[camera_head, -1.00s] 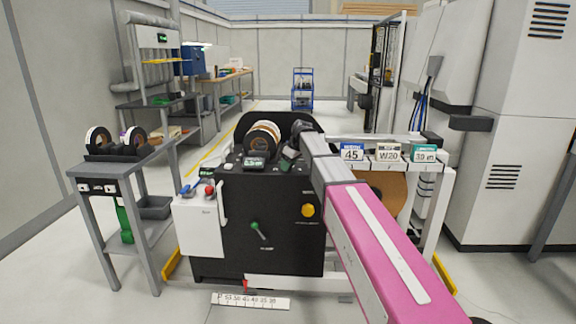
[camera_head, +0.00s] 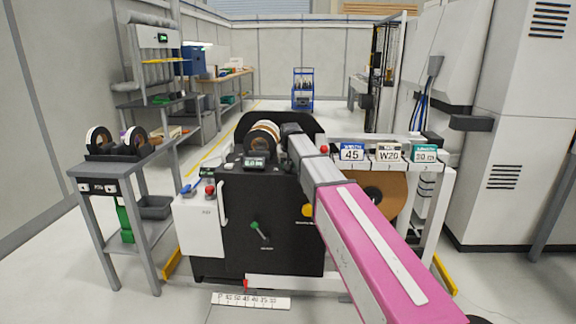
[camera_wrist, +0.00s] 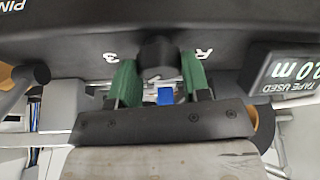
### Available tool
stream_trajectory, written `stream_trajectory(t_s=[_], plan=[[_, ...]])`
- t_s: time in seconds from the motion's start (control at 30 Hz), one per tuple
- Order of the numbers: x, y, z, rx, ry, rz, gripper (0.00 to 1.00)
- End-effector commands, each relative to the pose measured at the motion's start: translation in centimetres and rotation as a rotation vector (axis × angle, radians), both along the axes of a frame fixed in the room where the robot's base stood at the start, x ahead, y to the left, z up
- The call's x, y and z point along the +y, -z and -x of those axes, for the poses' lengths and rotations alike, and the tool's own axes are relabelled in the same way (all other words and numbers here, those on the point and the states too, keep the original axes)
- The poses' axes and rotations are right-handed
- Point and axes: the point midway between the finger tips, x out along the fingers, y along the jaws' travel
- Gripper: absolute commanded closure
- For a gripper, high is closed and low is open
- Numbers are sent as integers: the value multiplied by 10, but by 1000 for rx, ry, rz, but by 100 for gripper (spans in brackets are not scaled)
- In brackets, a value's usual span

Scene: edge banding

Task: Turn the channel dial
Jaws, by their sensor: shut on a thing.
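In the wrist view, the channel dial (camera_wrist: 156,56) is a dark round knob on the black panel, with an upside-down "3" and "R" printed beside it. My gripper (camera_wrist: 158,76) has its two green fingers on either side of the knob, shut on it. In the head view, my pink and grey arm reaches over the black machine (camera_head: 262,215), and it hides the gripper and dial there.
A small display (camera_wrist: 292,72) reading "TAPE USED" sits right of the dial in the wrist view. Tape rolls (camera_head: 263,136) stand on the machine top. A yellow knob (camera_head: 307,210) is on its front, partly behind my arm. A grey cart (camera_head: 118,165) stands left.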

Motion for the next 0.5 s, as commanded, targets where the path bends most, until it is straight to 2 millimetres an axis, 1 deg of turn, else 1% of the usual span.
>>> stream_trajectory(t_s=[0.2, 0.5], plan=[[1, 0, 0, 3, 202, 1, 80], [2, 0, 0, 2, 440, 0, 80]])
